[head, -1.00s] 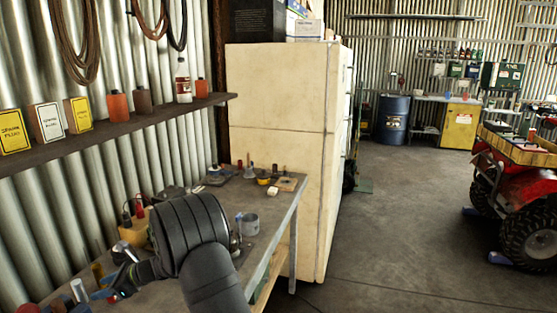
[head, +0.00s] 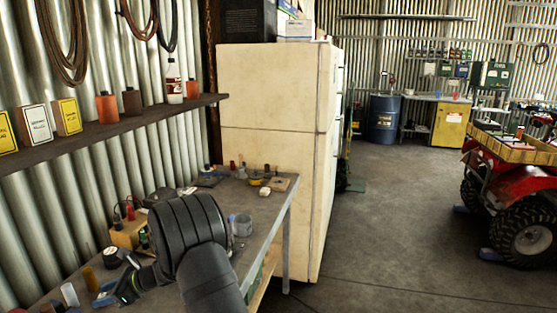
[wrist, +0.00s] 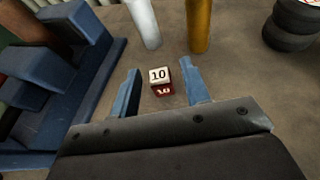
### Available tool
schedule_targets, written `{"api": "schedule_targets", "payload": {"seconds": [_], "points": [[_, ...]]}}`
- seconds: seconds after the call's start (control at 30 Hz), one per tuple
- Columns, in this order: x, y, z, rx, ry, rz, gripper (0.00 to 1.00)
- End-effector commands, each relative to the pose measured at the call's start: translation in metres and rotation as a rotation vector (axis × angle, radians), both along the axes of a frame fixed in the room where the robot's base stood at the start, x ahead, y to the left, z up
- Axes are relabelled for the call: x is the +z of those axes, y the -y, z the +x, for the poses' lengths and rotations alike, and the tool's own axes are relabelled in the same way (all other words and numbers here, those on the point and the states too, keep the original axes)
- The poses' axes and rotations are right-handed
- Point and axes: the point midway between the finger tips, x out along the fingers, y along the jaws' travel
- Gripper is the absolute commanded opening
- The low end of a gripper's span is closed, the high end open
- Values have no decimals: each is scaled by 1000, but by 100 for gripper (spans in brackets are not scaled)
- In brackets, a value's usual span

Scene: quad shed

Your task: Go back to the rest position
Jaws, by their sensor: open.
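My gripper (head: 122,292) is low over the near left end of the workbench (head: 262,222) in the head view, partly hidden by my own arm. In the wrist view my gripper (wrist: 160,72) has its two blue fingers spread apart. A small white and red block (wrist: 160,80) marked "10" shows between and beyond the fingers. Gaps show on both sides of it, and I cannot tell its exact height relative to the fingertips.
A white cylinder (wrist: 144,22), an amber cylinder (wrist: 199,24) and black rings (wrist: 291,24) stand beyond the fingers. A blue holder (wrist: 75,85) is at left. A shelf (head: 150,112) runs along the wall, and a refrigerator (head: 268,90) stands behind the bench. Open floor (head: 395,220) lies right.

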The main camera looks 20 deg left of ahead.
Motion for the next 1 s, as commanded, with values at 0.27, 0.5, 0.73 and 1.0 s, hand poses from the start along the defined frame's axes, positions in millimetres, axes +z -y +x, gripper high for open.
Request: {"api": "schedule_targets", "payload": {"seconds": [0.27, 0.5, 0.73, 1.0], "points": [[22, 49, 21, -1, 1, -1, 43], [33, 77, 30, 5, -3, -2, 43], [14, 35, 12, 6, -2, -3, 43], [-7, -12, -7, 4, -2, -3, 43]]}}
